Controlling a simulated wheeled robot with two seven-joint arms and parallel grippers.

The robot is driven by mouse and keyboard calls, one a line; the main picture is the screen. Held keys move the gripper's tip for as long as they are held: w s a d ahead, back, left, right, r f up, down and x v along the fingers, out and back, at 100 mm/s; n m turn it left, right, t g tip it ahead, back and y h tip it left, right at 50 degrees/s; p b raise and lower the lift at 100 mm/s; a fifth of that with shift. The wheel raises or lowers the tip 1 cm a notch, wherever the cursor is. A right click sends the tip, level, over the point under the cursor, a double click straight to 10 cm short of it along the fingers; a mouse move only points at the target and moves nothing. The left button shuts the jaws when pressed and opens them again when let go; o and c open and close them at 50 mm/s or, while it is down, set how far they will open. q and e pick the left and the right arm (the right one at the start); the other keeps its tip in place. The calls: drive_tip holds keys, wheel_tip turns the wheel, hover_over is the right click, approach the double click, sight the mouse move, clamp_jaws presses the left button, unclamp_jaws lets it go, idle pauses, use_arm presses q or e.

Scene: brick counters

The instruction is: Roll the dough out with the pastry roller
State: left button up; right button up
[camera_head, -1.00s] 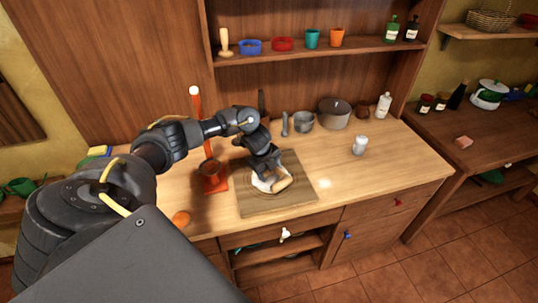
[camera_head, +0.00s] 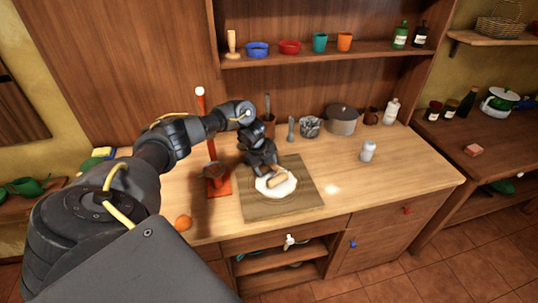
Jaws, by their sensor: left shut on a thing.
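The dough (camera_head: 288,188) is a pale, flat, roundish piece on a square wooden board (camera_head: 258,211) in the middle of the counter. The pastry roller (camera_head: 277,181) is a short light-wood cylinder lying over the dough, and whether it presses on it is hard to tell. My left gripper (camera_head: 268,173) is shut on the roller from behind and above. The gripper hides the far part of the roller and some of the dough's back edge. My right gripper is not in view.
A red stand with an upright post (camera_head: 217,187) is close left of the board, under my left arm. An orange (camera_head: 183,222) lies near the front left. A pot (camera_head: 341,121) and a grey mortar-like cup (camera_head: 310,127) stand behind. A white shaker (camera_head: 367,150) is to the right. The right-front counter is clear.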

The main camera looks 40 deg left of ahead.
sight(273, 175)
use_arm(q)
drive_tip(key=shift+s+d+r+p, duration=0.1)
drive_tip(key=shift+s+d+p, duration=0.2)
drive_tip(key=shift+d+p, duration=1.05)
drive_tip(key=shift+p, duration=0.1)
drive_tip(key=shift+d, duration=0.15)
drive_tip(key=shift+s+d+p, duration=0.25)
drive_tip(key=shift+d+p, duration=0.25)
drive_tip(key=shift+d, duration=0.1)
drive_tip(key=shift+s+d+f, duration=0.1)
drive_tip(key=shift+d, duration=0.35)
drive_tip(key=shift+s+d+f, duration=0.1)
drive_tip(key=shift+d, duration=0.3)
drive_tip(key=shift+w+a+f+b, duration=0.1)
drive_tip(key=shift+w+a+b, duration=0.1)
drive_tip(key=shift+a+b, duration=0.45)
drive_tip(key=shift+w+a, duration=0.2)
drive_tip(key=shift+a, duration=0.7)
drive_tip(key=shift+a, duration=0.1)
